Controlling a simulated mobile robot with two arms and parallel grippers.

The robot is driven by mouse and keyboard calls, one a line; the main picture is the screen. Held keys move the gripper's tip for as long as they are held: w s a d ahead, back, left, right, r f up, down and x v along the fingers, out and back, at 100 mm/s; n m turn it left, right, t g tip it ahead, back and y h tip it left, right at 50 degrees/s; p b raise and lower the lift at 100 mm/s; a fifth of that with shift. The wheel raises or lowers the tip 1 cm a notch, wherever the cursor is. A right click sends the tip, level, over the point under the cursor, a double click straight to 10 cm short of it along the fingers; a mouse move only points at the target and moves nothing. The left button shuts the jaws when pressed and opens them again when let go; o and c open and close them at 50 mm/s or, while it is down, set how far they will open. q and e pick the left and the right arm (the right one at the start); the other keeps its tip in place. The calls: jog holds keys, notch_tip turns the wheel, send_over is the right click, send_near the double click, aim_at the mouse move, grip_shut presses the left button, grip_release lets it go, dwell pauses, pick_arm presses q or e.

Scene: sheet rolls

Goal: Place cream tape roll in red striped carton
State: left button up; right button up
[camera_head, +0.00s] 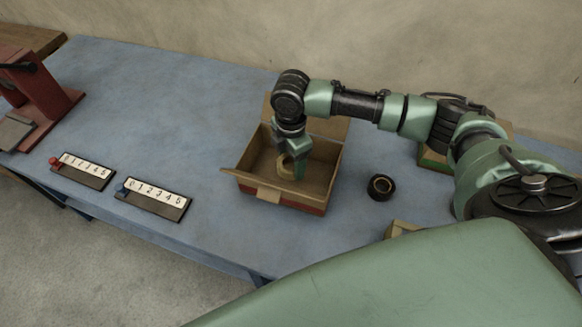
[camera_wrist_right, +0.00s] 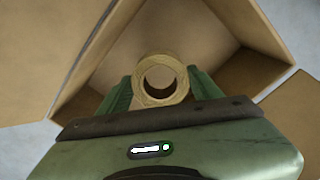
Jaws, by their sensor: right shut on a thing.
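The cream tape roll (camera_wrist_right: 142,96) is held between the green fingers of my right gripper (camera_wrist_right: 158,92), with its round hole facing the wrist camera. In the head view the right gripper (camera_head: 293,168) reaches down inside the open carton, and the roll (camera_head: 285,165) shows between its fingers. The carton (camera_head: 313,206) is brown cardboard with open flaps and a red band low on its outer side. Whether the roll touches the carton's floor is hard to tell. My left gripper is not in view.
A black tape roll (camera_head: 381,187) lies on the blue table (camera_head: 210,100) right of the carton. Two number strips (camera_head: 83,171) (camera_head: 153,198) and a red stand (camera_head: 40,95) are to the left. Other cartons (camera_head: 434,158) (camera_head: 400,229) sit near my right arm.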

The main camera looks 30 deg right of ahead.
aim_at(291, 163)
notch_tip(291, 163, down, 4)
jog(key=shift+r, duration=0.25)
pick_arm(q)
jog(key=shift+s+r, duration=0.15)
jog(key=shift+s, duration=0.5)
pick_arm(e)
jog(key=shift+f, duration=0.4)
jog(key=o, duration=1.4)
jog(key=shift+f, duration=0.15)
notch_tip(291, 163, up, 12)
jog(key=shift+f+b, duration=0.2)
jog(key=shift+b, duration=0.45)
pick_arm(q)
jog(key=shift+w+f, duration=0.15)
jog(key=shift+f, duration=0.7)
pick_arm(e)
jog(key=shift+r, duration=0.4)
